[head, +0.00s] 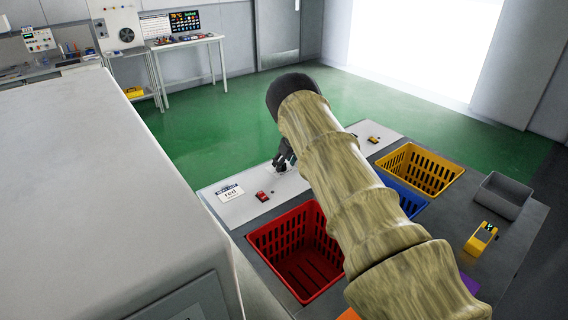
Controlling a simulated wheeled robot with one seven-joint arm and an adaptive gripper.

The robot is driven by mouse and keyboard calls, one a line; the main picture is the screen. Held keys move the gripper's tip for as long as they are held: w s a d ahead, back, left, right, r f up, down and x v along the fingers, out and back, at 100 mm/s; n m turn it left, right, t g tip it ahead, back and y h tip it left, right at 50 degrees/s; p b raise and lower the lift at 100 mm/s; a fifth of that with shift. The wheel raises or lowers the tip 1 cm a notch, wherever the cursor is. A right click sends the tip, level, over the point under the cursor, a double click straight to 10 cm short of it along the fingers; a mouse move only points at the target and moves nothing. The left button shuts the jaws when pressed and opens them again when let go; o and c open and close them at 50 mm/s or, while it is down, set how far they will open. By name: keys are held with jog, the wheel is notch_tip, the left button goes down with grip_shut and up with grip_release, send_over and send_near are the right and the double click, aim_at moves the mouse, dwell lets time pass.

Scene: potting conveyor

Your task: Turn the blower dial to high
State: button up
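I cannot pick out a blower dial for certain. A white panel (116,27) at the far back left carries a round dark disc (127,35), too small to identify. My gripper (284,162) is dark and sits low over the light strip (240,207) of the work table, far from that panel. My sleeved arm hides part of the gripper. Whether its fingers are open or shut, or hold anything, cannot be made out.
A red crate (262,247), blue crate (408,198) and yellow crate (437,160) are set in the table. A small red object (262,196) lies beside a card (229,193) reading "red". A large grey housing (90,190) blocks the left. Green floor (215,130) lies clear behind.

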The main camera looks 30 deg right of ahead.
jog(key=shift+w+a+f, duration=0.15)
jog(key=shift+w+f, duration=0.35)
jog(key=shift+f, duration=0.05)
jog(key=c, duration=0.3)
jog(key=shift+w+f, duration=0.1)
jog(key=shift+w, duration=0.05)
jog(key=c, duration=0.4)
jog(key=shift+c, duration=1)
jog(key=shift+s, duration=0.25)
